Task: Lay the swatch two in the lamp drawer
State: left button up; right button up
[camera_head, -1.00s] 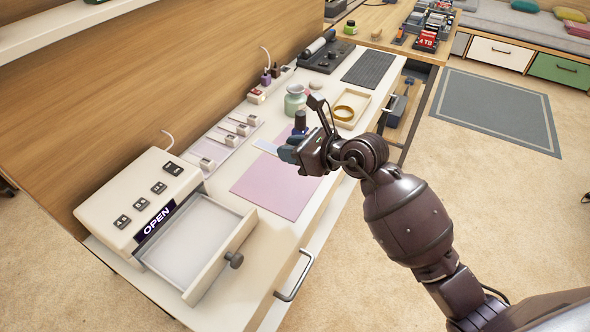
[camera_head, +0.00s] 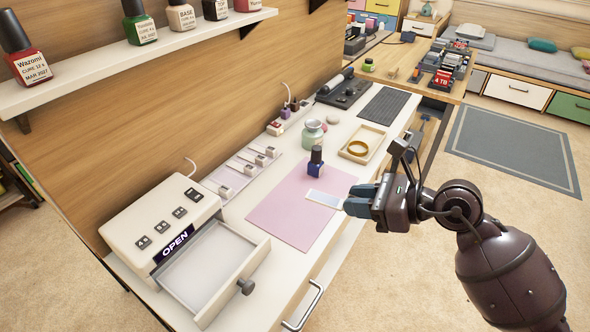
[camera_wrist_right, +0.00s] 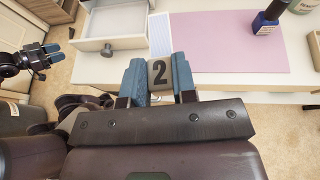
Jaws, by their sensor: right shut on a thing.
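Swatch two, a pale strip (camera_head: 323,198) with a tan end marked "2" (camera_wrist_right: 159,72), is held in my right gripper (camera_head: 360,203). In the right wrist view the blue fingers (camera_wrist_right: 157,80) are closed on its marked end, and the strip points away from the gripper. In the head view it appears over the right side of the pink mat. The lamp drawer (camera_head: 250,266) is pulled out of the cream lamp box (camera_head: 158,215), left of the gripper, and looks empty. My left gripper (camera_wrist_right: 42,50) shows small at the left of the right wrist view; its opening is unclear.
A dark blue bottle (camera_head: 316,168) stands on the pink mat (camera_head: 278,218). Behind are a green jar (camera_head: 312,133), a tray with a gold ring (camera_head: 343,150) and a rack of several swatches (camera_head: 228,180). The drawer knob (camera_head: 245,287) sticks out in front. Polish bottles stand on the shelf (camera_head: 105,68).

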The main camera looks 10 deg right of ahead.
aim_at(211, 266)
jog(key=k, duration=0.45)
jog(key=k+u, duration=0.1)
jog(key=u, duration=0.35)
jog(key=k+u, duration=0.1)
jog(key=u, duration=0.35)
jog(key=i+l+u, duration=0.1)
jog(key=u, duration=0.15)
jog(key=l+u, duration=0.3)
jog(key=i+l, duration=0.1)
jog(key=l, duration=0.25)
jog(key=i+l, duration=0.15)
jog(key=l, duration=0.15)
jog(key=i+l, duration=0.1)
jog(key=l, duration=0.25)
